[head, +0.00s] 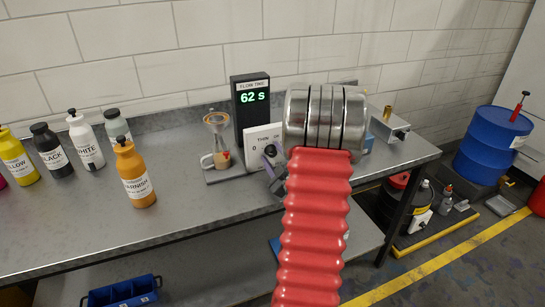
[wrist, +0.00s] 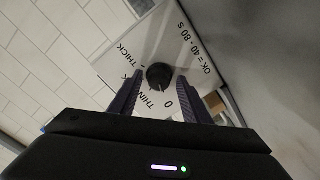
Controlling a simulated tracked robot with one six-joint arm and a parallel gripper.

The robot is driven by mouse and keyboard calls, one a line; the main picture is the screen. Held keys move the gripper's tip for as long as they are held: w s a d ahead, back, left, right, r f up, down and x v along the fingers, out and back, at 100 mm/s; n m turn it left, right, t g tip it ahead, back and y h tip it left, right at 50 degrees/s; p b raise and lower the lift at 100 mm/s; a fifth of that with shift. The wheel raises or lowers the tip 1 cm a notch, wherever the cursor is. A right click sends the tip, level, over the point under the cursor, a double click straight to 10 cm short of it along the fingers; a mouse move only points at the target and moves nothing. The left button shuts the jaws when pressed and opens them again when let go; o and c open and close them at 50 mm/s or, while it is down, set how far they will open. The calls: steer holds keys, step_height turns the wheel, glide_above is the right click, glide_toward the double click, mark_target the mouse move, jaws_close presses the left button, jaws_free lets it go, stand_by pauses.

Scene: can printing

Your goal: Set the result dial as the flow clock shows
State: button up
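The flow clock (head: 251,98) is a dark upright box with green digits reading "62 s". The white result dial plate (head: 252,141) stands just in front of it, partly hidden by my arm. In the wrist view the dial's black knob (wrist: 160,76) is ringed by the labels 0, THIN and THICK; the OK label is mostly hidden by a finger. The plate also reads "OK = 40 - 80 s". My gripper (wrist: 159,79) is open, its purple fingers on either side of the knob with narrow gaps showing. The knob's pointer seems to face the 0, but is small and dark.
A flow cup on a stand (head: 216,135) is left of the dial. An orange varnish bottle (head: 135,175) and several ink bottles stand farther left on the steel bench (head: 90,225). A metal box (head: 390,126) is at the right, with a blue drum (head: 492,145) beyond the bench.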

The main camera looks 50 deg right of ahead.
steer(key=c, duration=0.9)
steer(key=shift+a, duration=0.2)
steer(key=shift+c, duration=0.3)
steer(key=shift+d, duration=0.1)
